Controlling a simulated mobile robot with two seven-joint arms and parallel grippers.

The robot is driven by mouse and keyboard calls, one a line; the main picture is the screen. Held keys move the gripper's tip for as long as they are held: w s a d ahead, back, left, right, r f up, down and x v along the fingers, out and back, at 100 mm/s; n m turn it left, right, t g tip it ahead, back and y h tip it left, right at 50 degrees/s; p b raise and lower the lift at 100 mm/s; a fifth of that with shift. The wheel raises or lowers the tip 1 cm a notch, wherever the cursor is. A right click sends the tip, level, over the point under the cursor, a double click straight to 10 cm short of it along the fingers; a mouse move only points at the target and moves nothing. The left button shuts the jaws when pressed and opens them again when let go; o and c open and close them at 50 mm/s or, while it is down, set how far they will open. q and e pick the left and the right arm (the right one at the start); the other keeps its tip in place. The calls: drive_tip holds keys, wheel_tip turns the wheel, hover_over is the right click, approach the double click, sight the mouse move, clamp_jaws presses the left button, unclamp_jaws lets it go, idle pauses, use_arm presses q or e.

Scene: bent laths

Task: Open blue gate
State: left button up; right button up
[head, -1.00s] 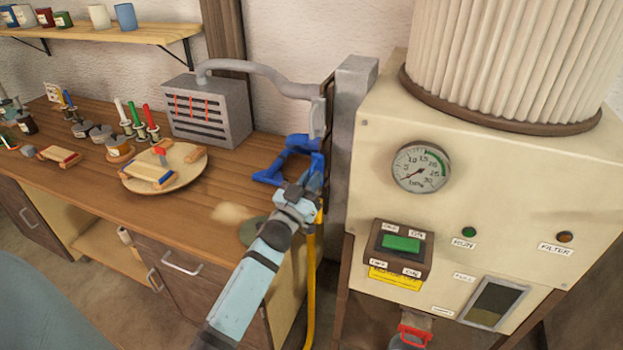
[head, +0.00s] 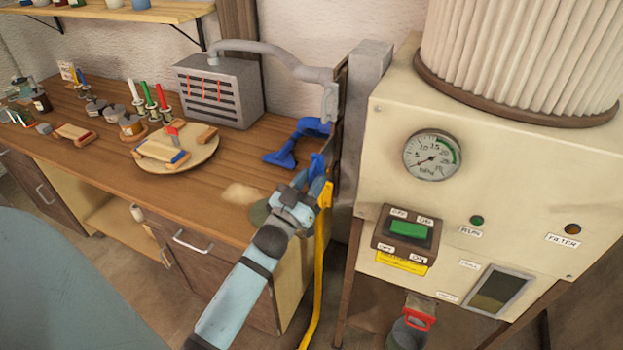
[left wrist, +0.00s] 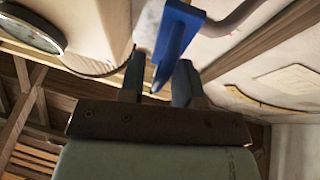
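The blue gate shows as an upright blue tab (head: 316,166) beside the grey post, at the bench's right end. In the left wrist view a flat blue piece (left wrist: 178,38) comes down with its narrow end between my fingers. My left gripper (head: 318,184) is right at the tab in the head view. Its two fingers (left wrist: 159,85) stand apart in the left wrist view, with a gap visible beside the blue end, so it looks open around it. Whether one finger touches it, I cannot tell. My right gripper is not in view.
A blue nozzle-like piece (head: 297,142) is on the bench (head: 235,170) behind my gripper. A yellow hose (head: 320,265) hangs at the bench end. The cream machine (head: 385,155) with gauge and green switch (head: 409,230) stands close on the right. A grey post (head: 366,110) rises between.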

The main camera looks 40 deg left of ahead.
use_arm(q)
drive_tip(key=b+v, duration=0.3)
drive_tip(key=v, duration=1)
drive_tip(key=shift+s+f+b, duration=0.2)
drive_tip(key=shift+s+b, duration=0.15)
drive_tip(key=shift+d, duration=0.1)
drive_tip(key=s+d+f+m+g+h+p, duration=0.1)
drive_tip(key=s+d+f+g+h, duration=0.1)
drive_tip(key=d+f+g, duration=0.3)
drive_tip(key=s+d+f+m+g+h+p, duration=0.1)
drive_tip(key=s+d+f+g, duration=0.4)
drive_tip(key=d+f, duration=0.5)
wheel_tip(320, 180, down, 5)
drive_tip(key=shift+s+r+m+g+h+p, duration=0.25)
drive_tip(key=shift+s+m+g+h+p, duration=0.15)
drive_tip(key=shift+m+g+p, duration=0.4)
